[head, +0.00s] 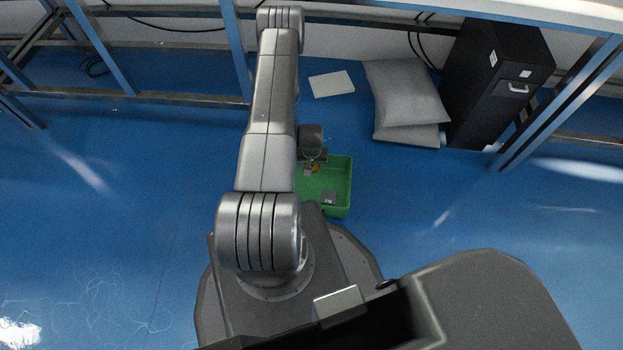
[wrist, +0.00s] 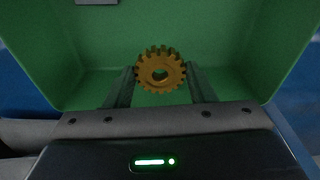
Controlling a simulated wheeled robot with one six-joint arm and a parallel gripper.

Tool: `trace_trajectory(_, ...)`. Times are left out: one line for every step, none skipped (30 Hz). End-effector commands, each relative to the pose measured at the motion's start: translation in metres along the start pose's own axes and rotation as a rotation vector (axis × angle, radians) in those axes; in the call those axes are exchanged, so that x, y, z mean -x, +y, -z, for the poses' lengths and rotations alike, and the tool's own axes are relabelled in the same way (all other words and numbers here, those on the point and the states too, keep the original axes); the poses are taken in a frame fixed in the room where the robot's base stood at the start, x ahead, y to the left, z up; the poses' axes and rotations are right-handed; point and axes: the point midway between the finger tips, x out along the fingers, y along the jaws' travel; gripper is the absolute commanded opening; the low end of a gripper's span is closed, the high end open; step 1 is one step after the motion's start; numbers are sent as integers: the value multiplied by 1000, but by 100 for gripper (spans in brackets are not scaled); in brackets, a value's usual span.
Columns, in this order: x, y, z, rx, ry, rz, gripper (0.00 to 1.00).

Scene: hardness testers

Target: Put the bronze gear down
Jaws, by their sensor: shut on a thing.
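The bronze gear (wrist: 161,71) is a toothed golden disc with a round hole in its middle. It sits between the two fingers of my gripper (wrist: 160,82) in the wrist view, and the gripper is shut on it. In the head view, my gripper (head: 313,168) is over the green bin (head: 341,206), and only a small golden bit of the gear shows there. The bin's green floor and walls (wrist: 215,35) fill the view behind the gear. I cannot tell whether the gear touches the bin.
A small grey block (head: 328,198) lies in the bin near its front. Grey cushions (head: 405,95) and a white flat box (head: 331,84) lie on the floor behind. A black cabinet (head: 493,85) stands at the right. Blue floor right of the bin is clear.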

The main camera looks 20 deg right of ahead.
Motion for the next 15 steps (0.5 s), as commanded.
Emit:
trace_trajectory(-17,0,-2,-1,0,0,20)
trace_trajectory(-23,0,-3,-1,0,0,20)
trace_trajectory(-29,0,-3,-1,1,0,20)
trace_trajectory(-32,0,-3,-1,1,0,20)
trace_trajectory(-35,0,-4,0,0,-1,20)
trace_trajectory(-38,0,-4,0,0,-1,20)
trace_trajectory(-40,0,-4,0,0,0,20)
trace_trajectory(-42,0,-4,0,1,0,20)
trace_trajectory(-45,0,-5,0,1,0,20)
trace_trajectory(-48,0,-5,0,1,0,20)
trace_trajectory(-52,0,-6,0,1,0,20)
trace_trajectory(-58,0,-7,0,0,0,20)
trace_trajectory(-63,0,-8,1,-1,0,20)
trace_trajectory(-68,0,-9,1,-1,0,20)
trace_trajectory(-72,0,-9,1,0,0,20)
